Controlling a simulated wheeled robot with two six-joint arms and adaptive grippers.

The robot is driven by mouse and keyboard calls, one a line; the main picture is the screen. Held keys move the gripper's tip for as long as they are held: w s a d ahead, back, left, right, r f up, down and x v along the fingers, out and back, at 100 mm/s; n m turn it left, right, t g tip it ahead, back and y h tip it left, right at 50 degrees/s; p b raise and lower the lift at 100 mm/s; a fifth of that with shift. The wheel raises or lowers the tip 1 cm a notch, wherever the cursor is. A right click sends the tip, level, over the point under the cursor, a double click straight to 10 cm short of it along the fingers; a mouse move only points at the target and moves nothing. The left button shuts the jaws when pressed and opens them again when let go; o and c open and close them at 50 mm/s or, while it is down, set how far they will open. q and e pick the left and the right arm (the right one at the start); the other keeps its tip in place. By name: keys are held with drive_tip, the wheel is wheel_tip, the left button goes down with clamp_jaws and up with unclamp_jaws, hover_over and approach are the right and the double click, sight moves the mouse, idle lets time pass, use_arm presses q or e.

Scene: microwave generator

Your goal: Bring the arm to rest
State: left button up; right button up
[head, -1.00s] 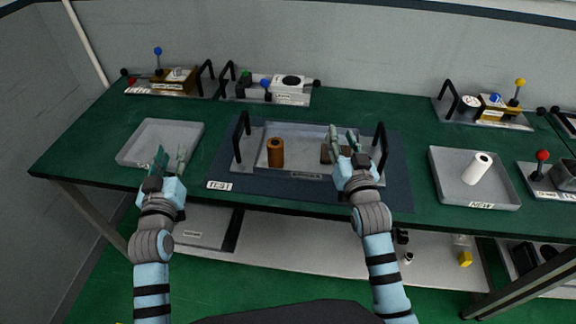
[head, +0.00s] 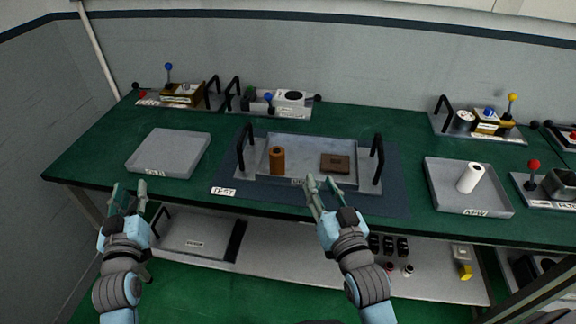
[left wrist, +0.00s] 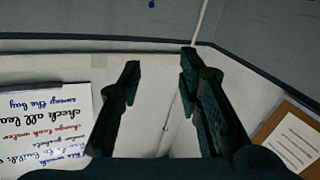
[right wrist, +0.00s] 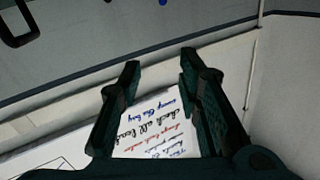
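My left gripper (head: 129,191) is open and empty, in front of the table's front edge at the left in the head view. In the left wrist view its two fingers (left wrist: 160,95) stand apart with only wall and a written board behind them. My right gripper (head: 322,184) is open and empty, near the front edge of the test tray. In the right wrist view its fingers (right wrist: 160,90) are apart with nothing between them. An orange-brown cylinder (head: 277,161) stands upright in the test tray (head: 310,150), and a brown block (head: 335,163) lies to its right.
A grey tray (head: 168,153) at the left is empty. A grey tray (head: 445,185) at the right holds a white cylinder (head: 469,178). Fixtures with handles and coloured knobs line the table's back. A lower shelf (head: 285,258) runs under the table.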

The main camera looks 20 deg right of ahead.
drive_tip(key=shift+s+d, duration=0.1)
drive_tip(key=shift+s, duration=0.85)
drive_tip(key=shift+w, duration=0.1)
